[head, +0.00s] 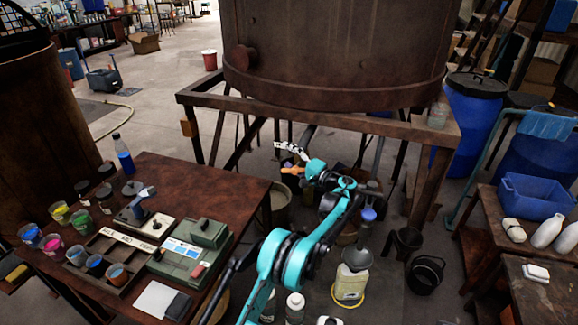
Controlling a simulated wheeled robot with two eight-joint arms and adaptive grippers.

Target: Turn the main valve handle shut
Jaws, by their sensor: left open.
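The large rusty vat (335,50) stands on a wooden frame (320,118) at the top middle. A round rusty fitting (242,57) sticks out of its left side. My left gripper (290,150) is open, at the end of the teal arm, below the vat's front edge. A small orange piece (292,170) shows just under the gripper; I cannot tell what it is or whether they touch. My right gripper is out of view.
A brown table (150,170) at the left carries paint cups, a scale and a green device (190,255). Buckets and a white jug (350,283) stand on the floor below the vat. A blue tub (537,197) and blue barrels (465,120) are at the right.

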